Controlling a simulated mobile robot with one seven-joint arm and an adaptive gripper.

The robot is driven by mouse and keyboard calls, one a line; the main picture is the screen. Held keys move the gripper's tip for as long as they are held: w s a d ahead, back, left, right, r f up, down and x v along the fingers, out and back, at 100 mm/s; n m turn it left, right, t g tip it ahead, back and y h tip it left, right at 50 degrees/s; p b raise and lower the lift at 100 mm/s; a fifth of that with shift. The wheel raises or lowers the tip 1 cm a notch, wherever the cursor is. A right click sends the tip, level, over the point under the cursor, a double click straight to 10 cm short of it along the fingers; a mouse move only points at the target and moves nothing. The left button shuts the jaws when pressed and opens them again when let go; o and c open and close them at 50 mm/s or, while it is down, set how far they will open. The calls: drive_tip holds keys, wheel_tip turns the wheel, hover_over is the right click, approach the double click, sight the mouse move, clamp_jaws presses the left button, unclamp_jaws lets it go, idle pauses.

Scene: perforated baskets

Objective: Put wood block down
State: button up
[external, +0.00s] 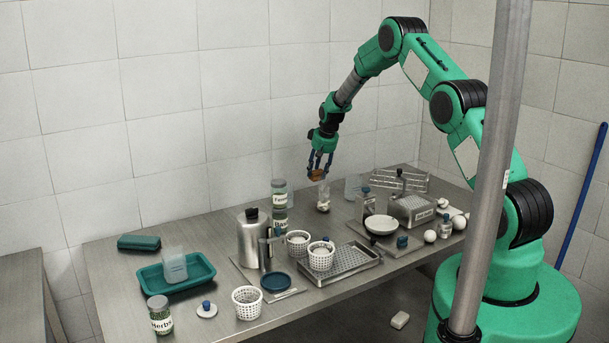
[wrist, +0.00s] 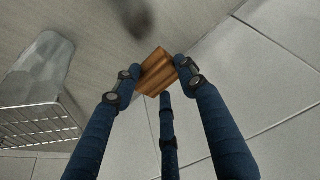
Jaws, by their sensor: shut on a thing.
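The wood block (wrist: 157,72) is brown and sits between my gripper's blue fingers in the wrist view. My gripper (external: 318,170) is shut on it, and the block (external: 316,174) shows as a small brown patch at the fingertips in the external view. My gripper points down and holds the block above the back part of the metal table (external: 215,227), clear of its top. Part of the block is hidden by the fingers.
Below my gripper stands a small clear container (external: 323,198). Stacked labelled jars (external: 279,190) stand to its left, and a wire rack (external: 402,180) to its right. White perforated baskets (external: 247,303) and a metal tray (external: 341,265) are nearer the front. The back left tabletop is mostly clear.

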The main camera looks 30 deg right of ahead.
sight(319, 178)
drive_tip(key=shift+f, duration=1.4)
drive_tip(key=shift+f, duration=1.9)
drive_tip(key=shift+f, duration=0.1)
drive_tip(key=o, duration=1.2)
drive_tip(key=shift+c, duration=0.2)
drive_tip(key=shift+r, duration=0.2)
drive_tip(key=v, duration=1.1)
drive_tip(key=shift+s+r, duration=0.25)
drive_tip(key=shift+r, duration=0.1)
